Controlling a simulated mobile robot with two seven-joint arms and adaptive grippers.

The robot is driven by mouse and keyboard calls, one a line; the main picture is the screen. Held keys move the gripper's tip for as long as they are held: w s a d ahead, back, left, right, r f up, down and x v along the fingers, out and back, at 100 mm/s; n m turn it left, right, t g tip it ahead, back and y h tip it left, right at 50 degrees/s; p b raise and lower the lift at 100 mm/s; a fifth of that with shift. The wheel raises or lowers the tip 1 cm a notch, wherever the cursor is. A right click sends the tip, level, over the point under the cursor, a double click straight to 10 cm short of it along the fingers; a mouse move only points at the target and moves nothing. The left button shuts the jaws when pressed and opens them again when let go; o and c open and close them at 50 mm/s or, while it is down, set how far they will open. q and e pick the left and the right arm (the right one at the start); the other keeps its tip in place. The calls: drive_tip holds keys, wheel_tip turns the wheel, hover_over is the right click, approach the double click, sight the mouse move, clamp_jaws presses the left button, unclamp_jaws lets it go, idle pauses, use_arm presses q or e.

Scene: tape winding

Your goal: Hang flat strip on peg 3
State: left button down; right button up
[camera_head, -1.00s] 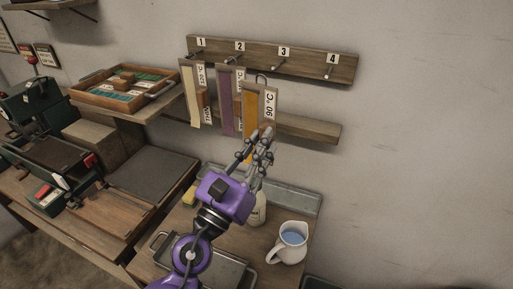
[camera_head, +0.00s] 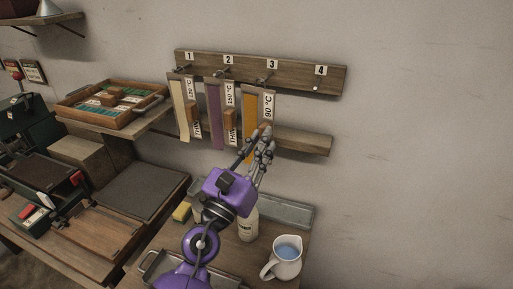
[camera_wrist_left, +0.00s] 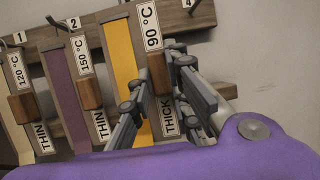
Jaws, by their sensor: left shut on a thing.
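The flat strip (camera_head: 249,135) is an orange band on a wooden board with a white "90 °C" label. In the left wrist view, the strip (camera_wrist_left: 124,65) also bears the word "THICK" and a brown wooden block. My left gripper (camera_head: 260,133) is shut on this block, its fingers on either side in the left wrist view (camera_wrist_left: 160,88). The strip hangs upright, its top just under the "3" label at peg 3 (camera_head: 267,78). I cannot tell whether its loop is around the peg. My right gripper is out of view.
A cream strip (camera_head: 179,112) and a purple strip (camera_head: 214,118) hang close on the left, below labels 1 and 2. Peg 4 (camera_head: 316,88) is bare. A wooden rail (camera_head: 312,145) runs behind the strips. A bottle (camera_head: 248,226) and a jug (camera_head: 286,258) stand below.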

use_arm(q)
drive_tip(key=shift+w+d+f+b, duration=0.1)
drive_tip(key=shift+w+d, duration=0.1)
drive_tip(key=shift+w, duration=0.4)
drive_tip(key=shift+w+d+f+b, duration=0.1)
drive_tip(key=shift+w+d+b, duration=0.1)
drive_tip(key=shift+w, duration=0.45)
drive_tip(key=shift+w+d+f+b, duration=0.1)
drive_tip(key=shift+w+d, duration=0.1)
drive_tip(key=shift+w, duration=0.4)
drive_tip(key=shift+f, duration=0.1)
drive_tip(key=shift+w+f, duration=0.1)
